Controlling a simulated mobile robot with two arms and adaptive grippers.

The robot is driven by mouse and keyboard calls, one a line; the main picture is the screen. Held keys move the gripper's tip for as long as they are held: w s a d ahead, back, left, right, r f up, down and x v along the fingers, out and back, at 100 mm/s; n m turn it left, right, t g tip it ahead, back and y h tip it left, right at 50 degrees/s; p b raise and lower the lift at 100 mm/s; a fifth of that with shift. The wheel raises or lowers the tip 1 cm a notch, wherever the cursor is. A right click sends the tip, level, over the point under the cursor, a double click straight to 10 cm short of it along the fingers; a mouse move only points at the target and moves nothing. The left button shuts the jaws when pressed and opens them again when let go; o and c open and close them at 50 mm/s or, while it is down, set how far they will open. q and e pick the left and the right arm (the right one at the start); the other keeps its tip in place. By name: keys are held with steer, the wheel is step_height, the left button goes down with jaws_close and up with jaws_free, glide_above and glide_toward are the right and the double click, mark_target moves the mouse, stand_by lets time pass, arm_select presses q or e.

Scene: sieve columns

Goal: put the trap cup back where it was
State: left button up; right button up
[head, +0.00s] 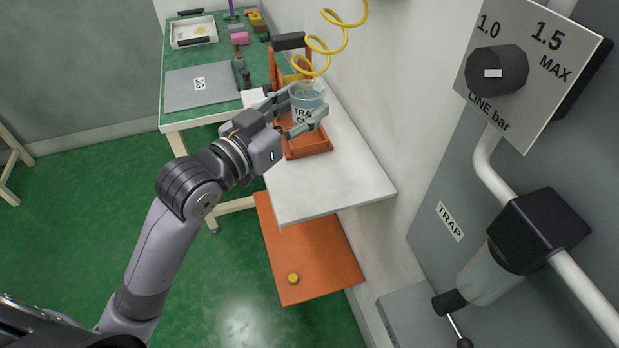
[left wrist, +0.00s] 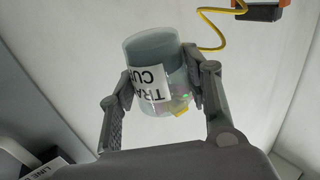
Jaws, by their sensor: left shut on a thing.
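The trap cup (head: 308,97) is a clear cup with a white label reading TRAP CUP. My left gripper (head: 302,112) is shut on it, with a finger on either side. In the left wrist view the cup (left wrist: 158,75) sits between the two fingers (left wrist: 160,88), with a little yellow at its end. In the head view the cup is in front of an orange stand (head: 305,145) on the white bench; I cannot tell whether it touches the stand. My right gripper is not in view.
A white bench (head: 340,185) runs along the wall. A yellow coiled hose (head: 340,48) hangs above the cup. A green-topped table (head: 185,112) with a grey JIG plate is behind. An orange shelf (head: 325,265) is below.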

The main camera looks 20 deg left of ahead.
arm_select(q)
step_height(320, 180, down, 13)
steer(key=shift+s+a+r+b, duration=0.1)
steer(key=shift+s+b, duration=0.05)
steer(key=shift+b, duration=0.8)
steer(key=shift+f+b, duration=0.35)
steer(key=shift+f, duration=2.3)
steer(key=shift+f, duration=0.1)
steer(key=o, duration=0.9)
steer(key=shift+o, duration=0.2)
